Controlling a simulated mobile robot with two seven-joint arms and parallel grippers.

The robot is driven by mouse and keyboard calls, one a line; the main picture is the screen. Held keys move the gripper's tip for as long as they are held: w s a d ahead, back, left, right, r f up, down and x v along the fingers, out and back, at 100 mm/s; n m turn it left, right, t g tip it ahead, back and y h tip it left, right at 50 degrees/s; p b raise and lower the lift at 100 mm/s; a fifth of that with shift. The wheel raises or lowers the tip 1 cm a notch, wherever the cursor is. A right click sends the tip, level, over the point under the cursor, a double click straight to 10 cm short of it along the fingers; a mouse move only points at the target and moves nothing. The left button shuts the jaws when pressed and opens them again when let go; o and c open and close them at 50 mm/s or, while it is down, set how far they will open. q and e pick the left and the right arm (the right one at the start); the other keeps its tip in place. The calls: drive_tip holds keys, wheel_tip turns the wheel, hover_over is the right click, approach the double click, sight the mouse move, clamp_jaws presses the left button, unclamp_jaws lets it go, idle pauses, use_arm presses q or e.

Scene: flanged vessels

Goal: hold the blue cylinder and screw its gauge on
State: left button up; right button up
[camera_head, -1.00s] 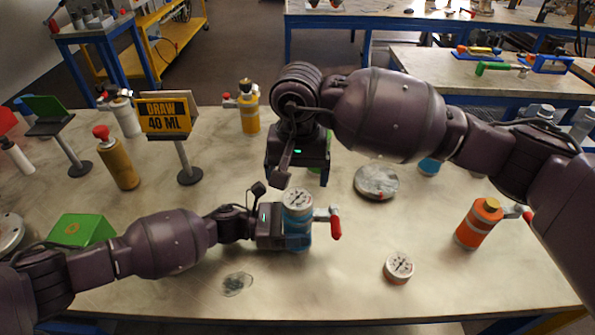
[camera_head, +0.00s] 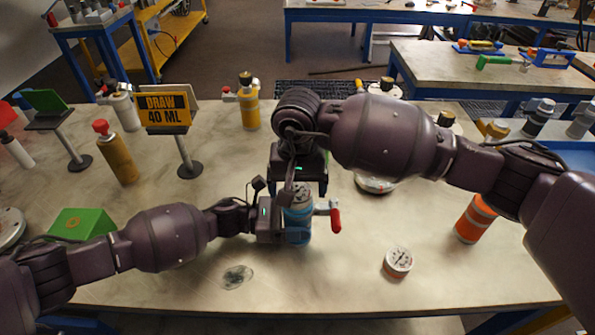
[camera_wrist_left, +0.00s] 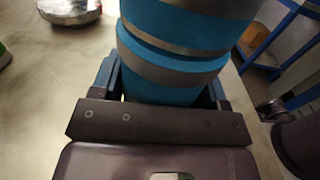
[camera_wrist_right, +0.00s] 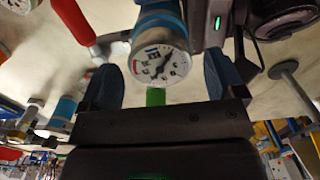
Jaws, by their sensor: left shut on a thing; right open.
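The blue cylinder (camera_head: 299,233) stands upright on the table, with a red-handled valve (camera_head: 335,219) sticking out to its right. My left gripper (camera_head: 284,233) is shut on its body from the left; the left wrist view shows the blue body (camera_wrist_left: 176,55) between the fingers. A round white-faced gauge (camera_wrist_right: 160,64) sits at the cylinder's top. My right gripper (camera_head: 300,188) is above the cylinder and open. In the right wrist view its fingers (camera_wrist_right: 160,82) are on either side of the gauge, with gaps. I cannot tell how far the gauge is screwed on.
A second gauge (camera_head: 398,261) lies on the table to the right. An orange cylinder (camera_head: 474,220) stands further right. A round metal disc (camera_head: 375,184) is partly hidden behind my right arm. A yellow sign (camera_head: 164,111) and a green box (camera_head: 82,226) are to the left.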

sight(309, 218)
drive_tip(key=shift+f, duration=1.4)
drive_tip(key=shift+c, duration=0.4)
